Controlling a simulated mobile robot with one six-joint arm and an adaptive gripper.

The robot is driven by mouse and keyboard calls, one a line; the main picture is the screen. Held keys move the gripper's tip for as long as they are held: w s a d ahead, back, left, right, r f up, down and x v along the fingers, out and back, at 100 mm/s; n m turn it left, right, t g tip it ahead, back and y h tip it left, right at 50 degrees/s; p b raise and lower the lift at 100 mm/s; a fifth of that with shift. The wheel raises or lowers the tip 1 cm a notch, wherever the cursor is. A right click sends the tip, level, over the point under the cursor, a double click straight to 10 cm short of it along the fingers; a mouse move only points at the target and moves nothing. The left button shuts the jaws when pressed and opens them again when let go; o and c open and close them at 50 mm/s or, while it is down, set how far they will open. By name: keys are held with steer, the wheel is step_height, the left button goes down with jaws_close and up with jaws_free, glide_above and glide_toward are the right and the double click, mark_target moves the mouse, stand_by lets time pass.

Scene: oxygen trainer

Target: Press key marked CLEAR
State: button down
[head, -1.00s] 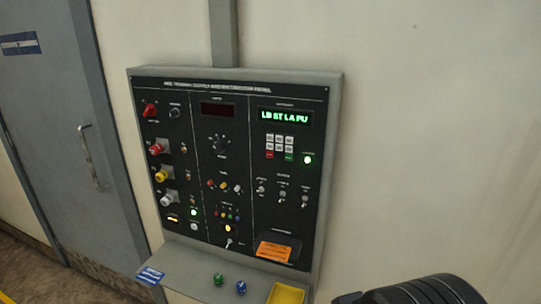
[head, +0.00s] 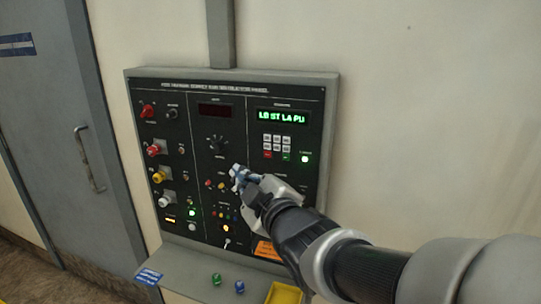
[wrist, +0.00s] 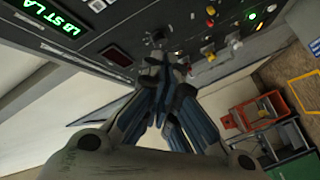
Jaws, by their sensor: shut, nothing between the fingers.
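The key lettering is too small to read, so I cannot tell which key is marked CLEAR. My gripper (head: 238,175) is shut and empty, in front of the panel's middle, left of and below the keypad in the head view. In the wrist view its fingers (wrist: 165,62) meet below the panel face, and the display (wrist: 48,14) is cut off at upper left.
My arm hides the panel's lower right. A grey door (head: 55,120) stands left.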

mark_target(268, 154)
steer(key=shift+w, duration=0.15)
steer(key=w+d+p, duration=0.3)
steer(key=w, duration=0.5)
stand_by(0.5)
steer(key=shift+w, duration=0.15)
stand_by(1.2)
steer(key=shift+w+d, duration=0.1)
steer(key=shift+w, duration=0.15)
steer(key=shift+w+d, duration=0.1)
steer(key=shift+w, duration=0.2)
stand_by(0.6)
steer(key=shift+s, duration=0.1)
steer(key=shift+s+a+b, duration=0.25)
steer(key=shift+s+b, duration=0.2)
steer(key=shift+s, duration=0.15)
